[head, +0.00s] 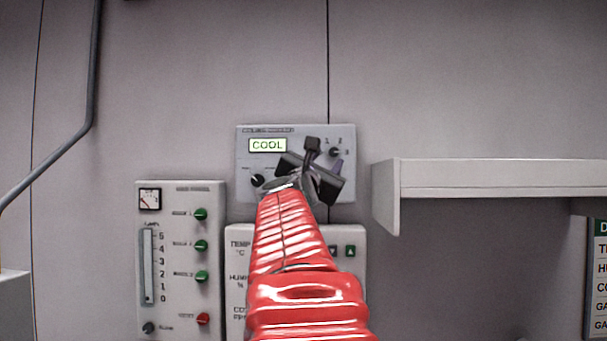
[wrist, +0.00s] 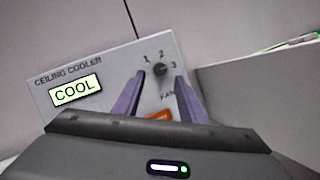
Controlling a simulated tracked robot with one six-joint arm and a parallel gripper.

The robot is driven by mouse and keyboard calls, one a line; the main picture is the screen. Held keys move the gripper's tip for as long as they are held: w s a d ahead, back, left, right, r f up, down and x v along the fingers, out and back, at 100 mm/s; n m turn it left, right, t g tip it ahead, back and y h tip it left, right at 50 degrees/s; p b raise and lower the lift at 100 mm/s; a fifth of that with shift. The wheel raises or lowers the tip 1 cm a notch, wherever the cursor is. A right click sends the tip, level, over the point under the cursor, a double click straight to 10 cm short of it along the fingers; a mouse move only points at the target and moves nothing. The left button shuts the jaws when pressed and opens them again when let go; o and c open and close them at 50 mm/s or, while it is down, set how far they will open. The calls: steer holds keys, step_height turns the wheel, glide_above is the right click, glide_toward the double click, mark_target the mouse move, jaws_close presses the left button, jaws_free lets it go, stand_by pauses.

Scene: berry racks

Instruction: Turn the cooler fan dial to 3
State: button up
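The ceiling cooler panel (head: 245,180) is a light grey box on the wall with a lit display reading COOL (head: 268,145). It also shows tilted in the wrist view (wrist: 110,85). The fan dial (wrist: 160,69) is a small dark knob at its upper right, marked 1, 2 and 3; it shows in the head view too (head: 334,152). I cannot tell which number it points to. My gripper (wrist: 160,77) is open, its two purple fingers apart at left and right of the dial. I cannot tell if they touch it. The FAN lettering is partly hidden by the right finger.
A second black knob (head: 257,180) sits at the panel's lower left. A panel with green and red knobs (head: 180,300) is at left, another panel (head: 345,290) below, partly behind my arm. A white shelf (head: 490,178) juts out close at right.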

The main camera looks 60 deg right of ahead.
steer(key=v, duration=0.9)
stand_by(0.3)
steer(key=w+a+f+t+y, duration=0.2)
steer(key=w+a+f, duration=0.1)
steer(key=w, duration=0.3)
steer(key=w+a+f+m+y, duration=0.1)
steer(key=a+f+m+y, duration=0.3)
steer(key=f, duration=0.5)
steer(key=w+a+f+m+t+y, duration=0.1)
steer(key=a+f+m+y, duration=0.1)
steer(key=a+f, duration=0.55)
steer(key=w+a+f+m+y, duration=0.1)
steer(key=a+f+m+y, duration=0.25)
steer(key=f, duration=0.55)
steer(key=s+a+f+m+y, duration=0.2)
steer(key=a+f+y, duration=0.3)
steer(key=a+f, duration=0.6)
steer(key=s+a+f+m+g+y, duration=0.1)
steer(key=s+a+f+m+y, duration=0.2)
steer(key=a+f, duration=0.8)
steer(key=s+a+y, duration=0.2)
steer(key=a, duration=0.3)
steer(key=shift+s+g, duration=0.2)
steer(key=shift+g, duration=0.1)
